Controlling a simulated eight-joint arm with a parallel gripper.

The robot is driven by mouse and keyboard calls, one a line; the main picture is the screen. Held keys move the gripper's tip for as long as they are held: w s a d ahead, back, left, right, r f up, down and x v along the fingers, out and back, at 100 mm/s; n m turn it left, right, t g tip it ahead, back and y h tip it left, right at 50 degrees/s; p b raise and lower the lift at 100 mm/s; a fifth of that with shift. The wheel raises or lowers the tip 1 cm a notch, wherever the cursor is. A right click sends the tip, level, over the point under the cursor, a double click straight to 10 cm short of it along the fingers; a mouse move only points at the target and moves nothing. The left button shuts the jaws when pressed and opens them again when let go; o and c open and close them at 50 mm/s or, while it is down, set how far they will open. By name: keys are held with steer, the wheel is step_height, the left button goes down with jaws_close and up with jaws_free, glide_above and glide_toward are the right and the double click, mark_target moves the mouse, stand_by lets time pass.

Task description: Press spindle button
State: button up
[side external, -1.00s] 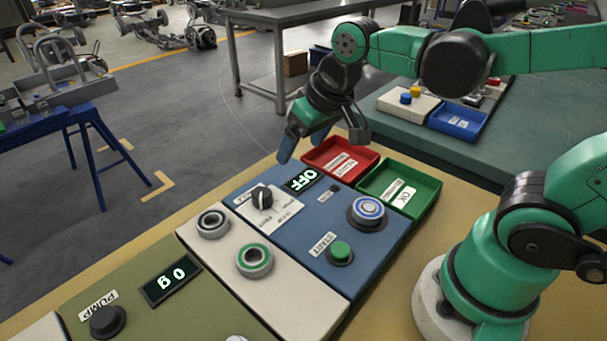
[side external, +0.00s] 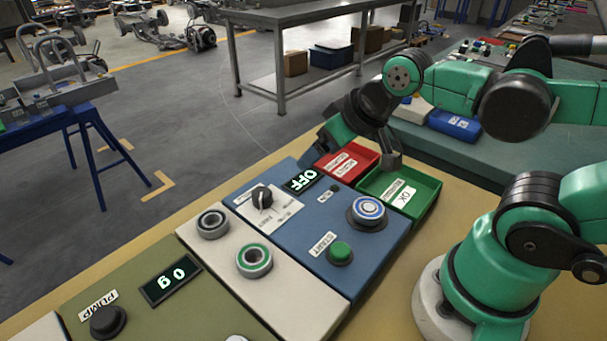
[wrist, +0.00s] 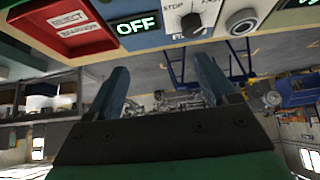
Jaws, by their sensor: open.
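A green button (side external: 340,250) labelled START stands in a dark ring on the blue panel (side external: 290,240). No label reading "spindle" can be made out. A grey round fixture (side external: 367,211) with a blue and white striped disc sits behind it. The panel also has a black selector knob (side external: 262,195) and a display (side external: 301,180) reading OFF, also seen in the wrist view (wrist: 137,25). My gripper (side external: 323,140) is above the panel's far edge by the red tray, apart from the button. In the wrist view its two blue fingers (wrist: 160,68) are spread, with nothing between them.
A red REJECT tray (side external: 345,160) and a green OK tray (side external: 425,190) stand beside the blue panel. A white panel with two ring bearings, one grey (side external: 212,223) and one green-rimmed (side external: 254,261), adjoins it. An olive panel has a black PUMP knob (side external: 108,321).

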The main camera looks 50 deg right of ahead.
steer(key=shift+a, duration=0.1)
steer(key=c, duration=0.5)
steer(key=shift+s+a+r+n+g, duration=0.2)
steer(key=shift+a+n+g, duration=0.1)
steer(key=shift+n, duration=0.4)
steer(key=c, duration=0.4)
steer(key=s+a+n+g, duration=0.1)
steer(key=n, duration=0.1)
steer(key=r+n+g, duration=0.1)
steer(key=n, duration=0.2)
steer(key=s+a+n+g, duration=0.1)
steer(key=n, duration=0.1)
steer(key=shift+s+a+r+y, duration=0.3)
steer(key=shift+s, duration=0.05)
jaws_close()
steer(key=s+a+r+n+g, duration=0.2)
steer(key=s+r+n+g, duration=0.1)
steer(key=n, duration=0.6)
steer(key=shift+s+r+n+g, duration=0.2)
steer(key=shift+s+n+g, duration=0.1)
steer(key=shift+s, duration=0.5)
